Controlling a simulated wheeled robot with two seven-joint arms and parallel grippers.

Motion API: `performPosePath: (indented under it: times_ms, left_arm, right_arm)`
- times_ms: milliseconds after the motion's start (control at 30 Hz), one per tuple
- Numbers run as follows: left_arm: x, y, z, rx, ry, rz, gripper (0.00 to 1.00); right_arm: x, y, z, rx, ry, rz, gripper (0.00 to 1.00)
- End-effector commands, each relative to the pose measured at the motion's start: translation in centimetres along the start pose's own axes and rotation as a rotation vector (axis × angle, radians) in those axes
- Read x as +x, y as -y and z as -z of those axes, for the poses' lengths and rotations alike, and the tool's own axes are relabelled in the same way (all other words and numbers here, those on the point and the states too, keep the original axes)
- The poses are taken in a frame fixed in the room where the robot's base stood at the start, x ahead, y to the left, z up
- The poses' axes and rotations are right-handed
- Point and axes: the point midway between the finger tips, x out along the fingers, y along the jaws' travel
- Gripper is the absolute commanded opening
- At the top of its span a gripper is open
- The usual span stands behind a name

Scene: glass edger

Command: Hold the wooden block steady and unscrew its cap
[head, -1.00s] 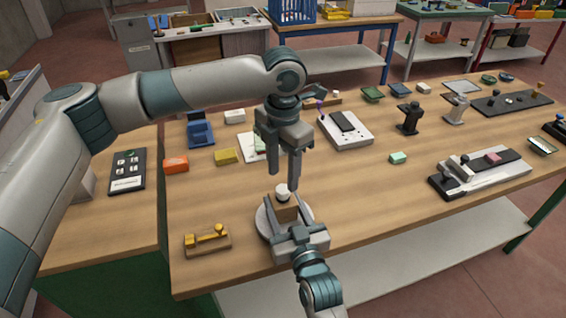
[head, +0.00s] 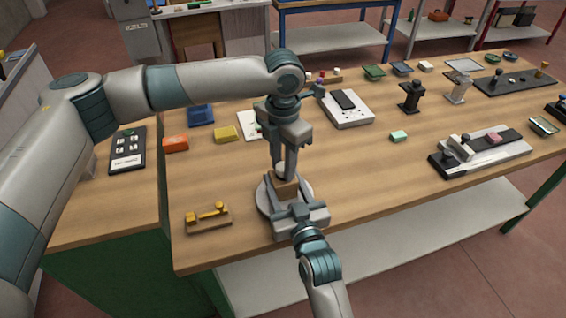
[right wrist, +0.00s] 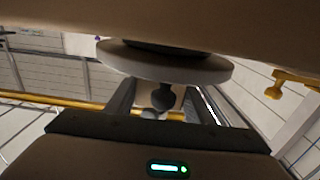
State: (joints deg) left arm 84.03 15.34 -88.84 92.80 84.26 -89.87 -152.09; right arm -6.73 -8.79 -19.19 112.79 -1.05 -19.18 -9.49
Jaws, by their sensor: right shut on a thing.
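The wooden block (head: 286,189) stands on a round grey-white disc (head: 265,199) near the front of the table in the head view. My right gripper (head: 298,210) is shut on the block from the front. My left gripper (head: 284,172) points straight down, its fingertips at the top of the block. The white cap is hidden behind those fingers, so I cannot tell whether they touch or grip it. In the right wrist view the disc (right wrist: 165,65) shows above my right gripper's fingers; the block between them is hard to make out.
An orange box (head: 176,144) and a yellow box (head: 226,134) lie farther back. A white device (head: 347,111) stands behind, and a grey slide fixture (head: 482,152) at right. The table right of the disc is clear.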

Motion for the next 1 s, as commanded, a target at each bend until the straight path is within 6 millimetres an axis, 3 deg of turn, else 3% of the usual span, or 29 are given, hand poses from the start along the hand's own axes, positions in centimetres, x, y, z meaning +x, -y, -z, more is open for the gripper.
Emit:
performPosePath:
  times_ms: [267,1000]
  left_arm:
    - [-0.03,0.00,-0.03,-0.103,0.001,0.001,0.01]
    - [-0.05,-0.03,-0.01,-1.222,0.001,0.001,0.01]
  right_arm:
    - [-0.01,0.00,-0.05,0.000,0.001,0.000,0.00]
    - [-0.02,0.00,-0.04,0.000,0.001,0.000,0.00]
